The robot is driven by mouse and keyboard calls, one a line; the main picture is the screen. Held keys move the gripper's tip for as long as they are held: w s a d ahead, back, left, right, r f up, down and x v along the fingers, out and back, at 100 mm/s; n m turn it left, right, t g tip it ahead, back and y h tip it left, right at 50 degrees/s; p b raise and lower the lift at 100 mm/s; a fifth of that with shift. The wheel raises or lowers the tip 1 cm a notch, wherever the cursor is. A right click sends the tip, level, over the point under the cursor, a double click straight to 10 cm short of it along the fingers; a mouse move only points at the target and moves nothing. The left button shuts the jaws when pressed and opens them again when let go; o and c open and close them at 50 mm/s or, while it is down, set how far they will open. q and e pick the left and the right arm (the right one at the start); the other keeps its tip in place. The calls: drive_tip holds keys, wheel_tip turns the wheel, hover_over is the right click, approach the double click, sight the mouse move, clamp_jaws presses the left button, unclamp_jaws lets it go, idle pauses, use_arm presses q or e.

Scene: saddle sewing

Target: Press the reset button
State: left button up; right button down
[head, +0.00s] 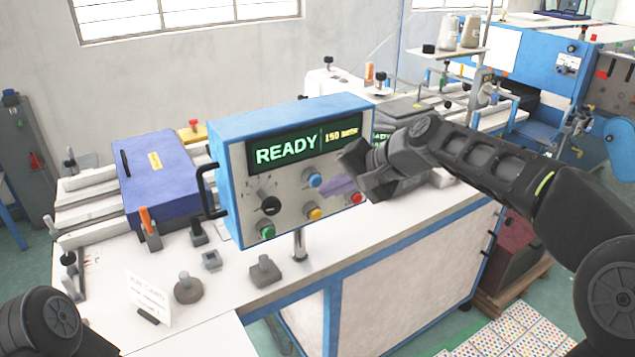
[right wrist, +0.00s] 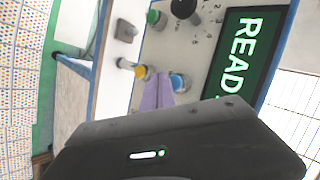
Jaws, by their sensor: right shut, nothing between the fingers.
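The blue control box (head: 300,150) stands on the white table, its screen (head: 302,145) reading READY. Its panel carries a blue button (head: 314,180), a yellow button (head: 315,213), a red button (head: 357,197), a green button (head: 267,231) and a black knob (head: 270,205). No label shows which is reset. My right gripper (head: 332,188) is shut and empty in front of the panel. In the right wrist view its purple fingertips (right wrist: 157,88) appear between the yellow button (right wrist: 141,72) and the blue button (right wrist: 178,82); contact cannot be told. My left gripper is out of view.
A dark blue box (head: 160,180) stands left of the control box. Small grey fixtures (head: 264,270) and a white card (head: 149,296) are on the table (head: 360,246) in front. Sewing machinery and thread spools (head: 470,32) stand behind, at the right.

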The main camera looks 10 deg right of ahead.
drive_tip(key=shift+w, duration=0.1)
idle(0.7)
drive_tip(key=shift+w+a, duration=0.15)
drive_tip(key=shift+w, duration=0.15)
drive_tip(key=shift+w+a+p, duration=0.2)
drive_tip(key=shift+w+p, duration=0.25)
drive_tip(key=shift+p, duration=0.1)
idle(0.7)
idle(0.3)
drive_tip(key=shift+s+d+b, duration=0.35)
drive_tip(key=shift+s+b, duration=0.2)
drive_tip(key=shift+s, duration=0.3)
drive_tip(key=s+b, duration=0.1)
drive_tip(key=s+d, duration=0.1)
drive_tip(key=s, duration=0.1)
drive_tip(key=s+d+b, duration=0.1)
drive_tip(key=shift+s+b, duration=0.3)
drive_tip(key=shift+s, duration=0.05)
